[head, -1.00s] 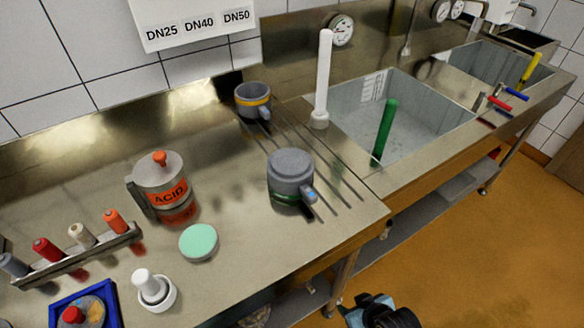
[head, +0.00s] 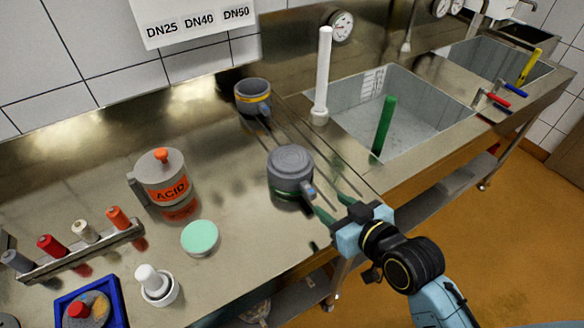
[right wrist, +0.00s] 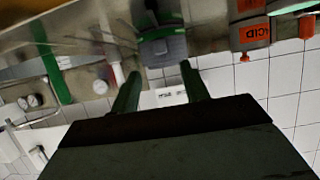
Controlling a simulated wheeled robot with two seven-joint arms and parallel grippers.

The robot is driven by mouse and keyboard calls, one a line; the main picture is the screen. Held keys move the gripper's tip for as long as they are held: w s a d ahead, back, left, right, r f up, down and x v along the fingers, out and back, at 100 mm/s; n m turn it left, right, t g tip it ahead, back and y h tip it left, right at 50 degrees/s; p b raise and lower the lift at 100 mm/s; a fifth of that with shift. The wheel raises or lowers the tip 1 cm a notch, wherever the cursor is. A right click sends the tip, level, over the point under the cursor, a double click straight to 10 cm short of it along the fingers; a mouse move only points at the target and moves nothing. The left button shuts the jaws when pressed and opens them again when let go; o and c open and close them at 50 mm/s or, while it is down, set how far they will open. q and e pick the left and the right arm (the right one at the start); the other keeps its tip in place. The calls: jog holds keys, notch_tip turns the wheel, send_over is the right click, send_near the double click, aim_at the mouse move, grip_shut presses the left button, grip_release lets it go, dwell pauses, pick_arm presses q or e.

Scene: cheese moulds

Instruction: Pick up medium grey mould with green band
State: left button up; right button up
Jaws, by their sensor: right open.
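The grey mould with a green band (head: 290,167) stands on the steel counter near its front edge. Its band shows low on its side, and its handle with a blue spot points to the front right. My right gripper (head: 332,206) is open and empty, with its green fingers just to the right of the handle, apart from the mould as far as I can tell. In the right wrist view, the mould (right wrist: 162,48) appears beyond and between the two open fingers (right wrist: 160,82). My left gripper is not in view.
A grey mould with a yellow band (head: 252,97) stands behind. The acid can (head: 160,178), mint disc (head: 199,238), white stamp-like piece (head: 155,285), peg rack (head: 85,252) and blue tray (head: 62,301) are to the left. A sink (head: 400,110) lies to the right.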

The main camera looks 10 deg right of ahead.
aim_at(311, 192)
jog(key=x, duration=0.9)
jog(key=shift+s+a+b, duration=0.1)
jog(key=shift+b, duration=0.2)
jog(key=shift+c, duration=0.4)
grip_shut()
